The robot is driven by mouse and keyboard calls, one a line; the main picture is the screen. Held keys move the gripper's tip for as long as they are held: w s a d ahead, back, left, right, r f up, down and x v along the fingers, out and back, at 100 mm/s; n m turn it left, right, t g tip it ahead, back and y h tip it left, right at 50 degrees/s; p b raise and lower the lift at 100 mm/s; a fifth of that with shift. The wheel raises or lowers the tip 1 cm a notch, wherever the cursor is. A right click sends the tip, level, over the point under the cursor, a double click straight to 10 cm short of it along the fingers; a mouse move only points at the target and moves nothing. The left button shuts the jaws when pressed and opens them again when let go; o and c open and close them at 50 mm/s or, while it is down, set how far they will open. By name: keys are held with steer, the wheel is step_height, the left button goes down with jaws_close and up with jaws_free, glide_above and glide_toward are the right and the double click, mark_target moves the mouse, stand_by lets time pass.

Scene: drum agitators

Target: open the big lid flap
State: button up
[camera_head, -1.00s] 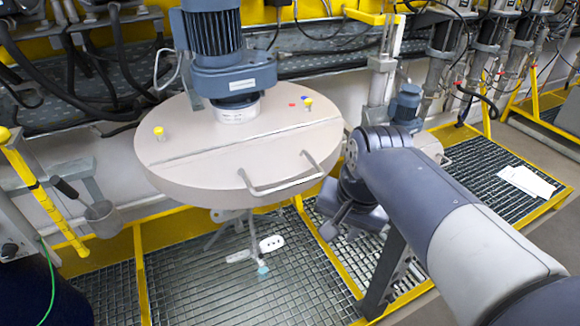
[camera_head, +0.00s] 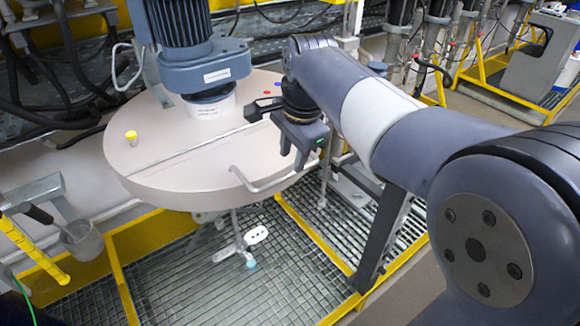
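The round beige drum lid (camera_head: 150,145) has a straight seam across it. Its front part is the big lid flap (camera_head: 190,172), which lies flat and closed.
A blue-grey motor (camera_head: 205,68) stands on the lid's rear part, with a yellow knob (camera_head: 131,137) to its left. An agitator (camera_head: 240,245) hangs below the lid over a floor grating (camera_head: 190,285). A yellow pole (camera_head: 35,250) and grey cup (camera_head: 82,240) are at left.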

mark_target(289, 175)
steer(key=shift+w+a+f, duration=0.15)
steer(key=shift+w+f, duration=0.05)
steer(key=shift+f, duration=1)
steer(key=shift+w+a+f, duration=0.1)
steer(key=shift+w+f, duration=0.05)
steer(key=shift+f, duration=1)
jaws_close()
